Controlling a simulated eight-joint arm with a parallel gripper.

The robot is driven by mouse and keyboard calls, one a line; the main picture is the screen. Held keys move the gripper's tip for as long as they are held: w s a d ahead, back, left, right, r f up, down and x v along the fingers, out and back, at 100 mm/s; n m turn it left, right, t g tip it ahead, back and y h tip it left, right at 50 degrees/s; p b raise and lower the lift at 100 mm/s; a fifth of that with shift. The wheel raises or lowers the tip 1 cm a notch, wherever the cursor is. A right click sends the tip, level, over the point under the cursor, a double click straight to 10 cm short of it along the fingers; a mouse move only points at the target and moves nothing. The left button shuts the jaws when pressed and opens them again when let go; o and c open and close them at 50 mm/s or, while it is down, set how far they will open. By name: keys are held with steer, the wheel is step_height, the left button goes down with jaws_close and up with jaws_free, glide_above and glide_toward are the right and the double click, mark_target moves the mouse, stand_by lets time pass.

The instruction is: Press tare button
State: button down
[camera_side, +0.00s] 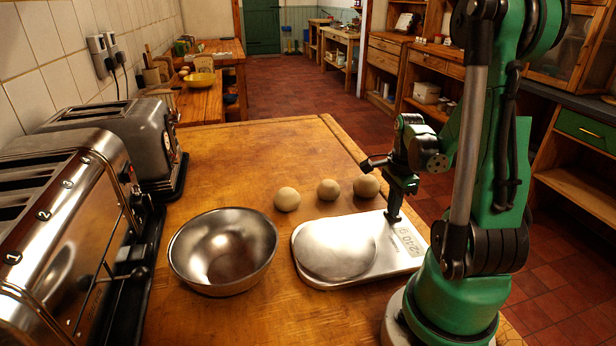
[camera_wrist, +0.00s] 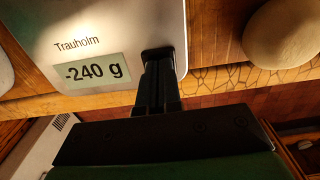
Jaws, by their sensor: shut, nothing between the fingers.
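The kitchen scale (camera_side: 402,262) lies on the wooden worktop with its round steel pan (camera_side: 335,247) empty. Its display (camera_side: 408,238) faces up. In the wrist view the scale (camera_wrist: 125,22) carries the name Trauholm, and its display (camera_wrist: 90,72) reads -240 g. My gripper (camera_side: 393,217) points down at the scale's far edge, beside the display. The fingers (camera_wrist: 159,68) are shut with nothing between them. Their tips are over a dark rounded patch just right of the display, which looks like the button. The fingers mostly hide it; I cannot tell whether they touch it.
An empty steel bowl (camera_side: 223,251) stands left of the scale. Two toasters (camera_side: 75,225) (camera_side: 130,140) line the left wall. The worktop behind the balls is clear.

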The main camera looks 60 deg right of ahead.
steer(key=shift+f, duration=0.8)
steer(key=shift+r, duration=0.1)
steer(key=shift+d+r, duration=0.1)
steer(key=shift+r, duration=4.15)
steer(key=w+a+r+n+t, duration=0.2)
steer(key=w+a+n, duration=0.4)
steer(key=a+n, duration=0.5)
steer(key=w+a+r+n+t, duration=0.2)
steer(key=w+a+n+t, duration=0.3)
steer(key=a+n, duration=0.6)
steer(key=w+n, duration=0.1)
steer(key=n, duration=0.4)
steer(key=shift+w, duration=0.35)
